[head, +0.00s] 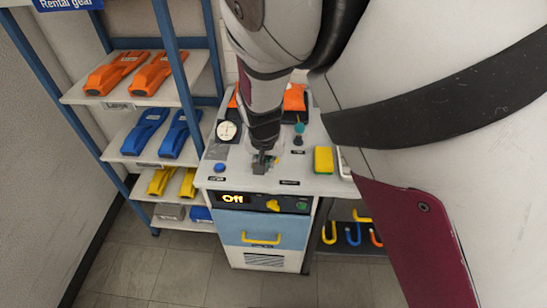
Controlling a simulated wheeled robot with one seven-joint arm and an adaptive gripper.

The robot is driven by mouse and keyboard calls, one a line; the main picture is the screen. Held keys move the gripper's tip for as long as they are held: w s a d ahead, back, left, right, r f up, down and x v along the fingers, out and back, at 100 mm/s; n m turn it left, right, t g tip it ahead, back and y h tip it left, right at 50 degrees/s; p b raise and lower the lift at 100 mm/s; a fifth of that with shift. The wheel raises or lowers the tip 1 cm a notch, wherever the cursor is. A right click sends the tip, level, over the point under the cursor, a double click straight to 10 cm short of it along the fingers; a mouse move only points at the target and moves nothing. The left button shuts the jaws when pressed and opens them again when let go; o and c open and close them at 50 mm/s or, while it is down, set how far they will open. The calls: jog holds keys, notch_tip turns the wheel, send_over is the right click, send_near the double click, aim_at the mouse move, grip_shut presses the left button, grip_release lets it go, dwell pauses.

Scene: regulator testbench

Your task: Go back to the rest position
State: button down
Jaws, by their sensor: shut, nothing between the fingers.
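My gripper (262,160) is shut and empty. It points down over the grey top of the testbench (213,172), near its front middle. I cannot tell whether its fingertips touch the small dark item right below them. My arm covers much of the bench top and the right side of the view. The bench front has a panel with a lit "Off" display (233,199), a yellow knob (273,206) and a green button (301,206).
A round white gauge (227,130), a blue knob (219,167), a teal-topped part (299,129) and a yellow-green sponge (323,160) surround my gripper. A blue-framed rack with orange fins (155,73), blue fins (145,132) and yellow fins (160,181) stands left. Floor in front is clear.

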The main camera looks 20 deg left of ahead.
jog(key=s+d+r+m+y, duration=0.1)
jog(key=s+d+r+y, duration=0.15)
jog(key=d+r, duration=1.85)
jog(key=s+d+r+t+h, duration=0.1)
jog(key=s+d+r, duration=0.2)
jog(key=s+d, duration=0.4)
jog(key=s+d+r+t+h, duration=0.1)
jog(key=s+d+r+h, duration=0.1)
jog(key=s+d, duration=0.5)
jog(key=shift+s+d+r+m, duration=0.35)
jog(key=shift+s+r, duration=0.35)
jog(key=shift+s, duration=0.45)
jog(key=shift+a, duration=0.2)
